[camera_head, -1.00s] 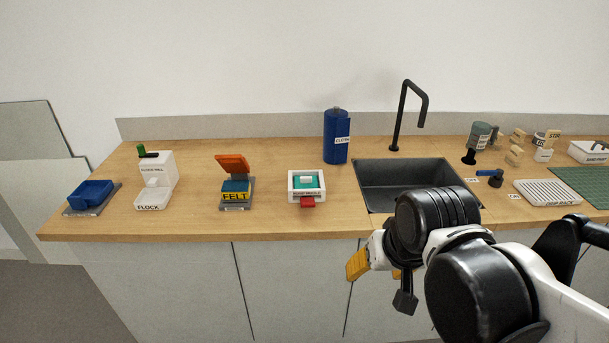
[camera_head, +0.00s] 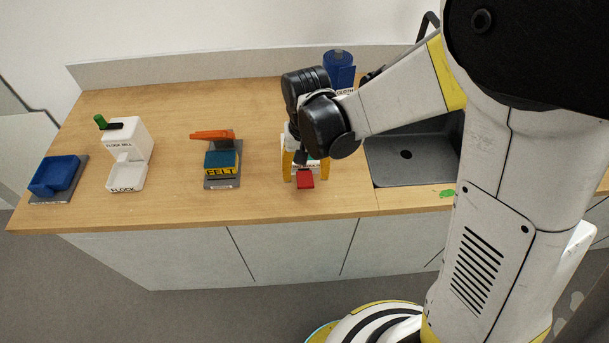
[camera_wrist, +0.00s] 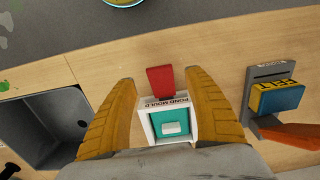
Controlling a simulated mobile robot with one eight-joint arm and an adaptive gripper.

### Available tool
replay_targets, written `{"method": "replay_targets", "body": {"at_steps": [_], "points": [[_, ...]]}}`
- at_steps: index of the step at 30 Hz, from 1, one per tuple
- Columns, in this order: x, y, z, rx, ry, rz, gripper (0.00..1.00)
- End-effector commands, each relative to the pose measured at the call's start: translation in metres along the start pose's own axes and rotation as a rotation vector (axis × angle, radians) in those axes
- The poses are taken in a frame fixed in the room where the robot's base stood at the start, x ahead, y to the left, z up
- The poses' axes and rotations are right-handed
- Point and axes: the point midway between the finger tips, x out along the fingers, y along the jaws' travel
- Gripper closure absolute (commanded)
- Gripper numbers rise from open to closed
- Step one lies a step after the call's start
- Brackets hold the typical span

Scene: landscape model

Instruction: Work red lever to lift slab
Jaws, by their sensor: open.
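The pond mould is a white box with a teal inside and a pale grey slab, seen in the wrist view, where the slab (camera_wrist: 171,128) lies in the teal. The red lever (camera_wrist: 160,79) sticks out from the labelled side of the white mould frame (camera_wrist: 146,126). In the head view the red lever (camera_head: 305,180) points toward the counter's front edge, and my arm hides most of the mould. My gripper (camera_wrist: 160,92) is open, its yellow fingers on either side of the mould and lever. I cannot tell whether the fingers touch the mould.
The orange-handled FELT press (camera_head: 222,162) stands left of the mould in the head view. Further left are the FLOCK unit (camera_head: 126,160) and a blue tray (camera_head: 55,174). The sink (camera_head: 415,160) lies to the right, and a blue CLOTH cylinder (camera_head: 339,70) stands behind.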

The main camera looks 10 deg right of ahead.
Motion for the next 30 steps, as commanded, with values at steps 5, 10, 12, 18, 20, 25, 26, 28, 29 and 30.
{"method": "replay_targets", "body": {"at_steps": [5, 10, 12, 18, 20, 25, 26, 28, 29, 30], "points": [[0.034, 0.0, -0.001, 0.0, 0.001, 0.0, 0.39], [0.048, 0.0, -0.001, 0.0, 0.001, -0.001, 0.39], [0.05, 0.0, 0.0, 0.0, 0.001, -0.001, 0.39], [0.05, 0.0, 0.0, 0.0, 0.001, -0.001, 0.39], [0.05, 0.0, 0.0, 0.0, 0.001, -0.001, 0.4], [0.05, 0.0, 0.0, 0.0, 0.001, -0.001, 0.92], [0.05, 0.0, 0.0, 0.0, 0.001, -0.001, 1.0], [0.05, 0.0, 0.0, 0.0, 0.001, -0.001, 1.0], [0.05, 0.0, 0.0, 0.0, 0.001, -0.001, 1.0], [0.051, 0.0, 0.0, 0.0, 0.002, -0.001, 1.0]]}}
